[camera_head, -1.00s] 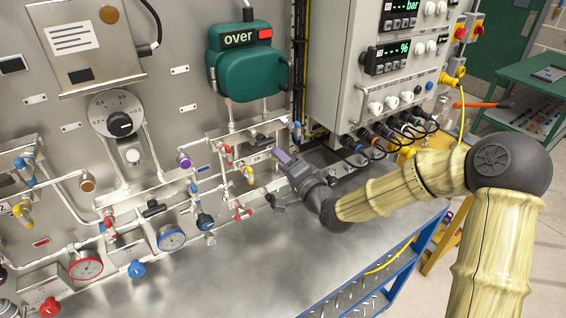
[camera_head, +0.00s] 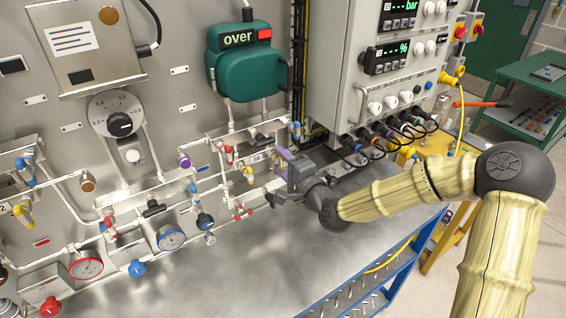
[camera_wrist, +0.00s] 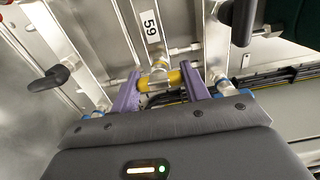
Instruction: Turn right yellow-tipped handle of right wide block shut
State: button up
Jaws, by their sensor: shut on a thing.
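In the wrist view, my gripper (camera_wrist: 160,76) has its two purple fingers on either side of a yellow-tipped handle (camera_wrist: 163,79) and is shut on it. The handle sits in front of a metal block (camera_wrist: 178,22) with a "59" label. In the head view, my gripper (camera_head: 280,157) is at the right end of the panel's pipework, with a bit of yellow showing at its fingertips. Another yellow-tipped handle (camera_head: 249,174) is just left of it. My gripper's body hides much of the grasped handle in the head view.
Red-tipped (camera_head: 229,155) and blue-tipped handles (camera_head: 296,131) stand close to my gripper. A black handle (camera_wrist: 49,79) juts out at the left of the wrist view. The grey cabinet (camera_head: 335,70) with cables is on the right. The metal bench top (camera_head: 260,250) below is clear.

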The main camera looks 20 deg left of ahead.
jog(key=o, duration=1)
jog(key=shift+b+v, duration=5.3)
jog(key=shift+v, duration=3.4)
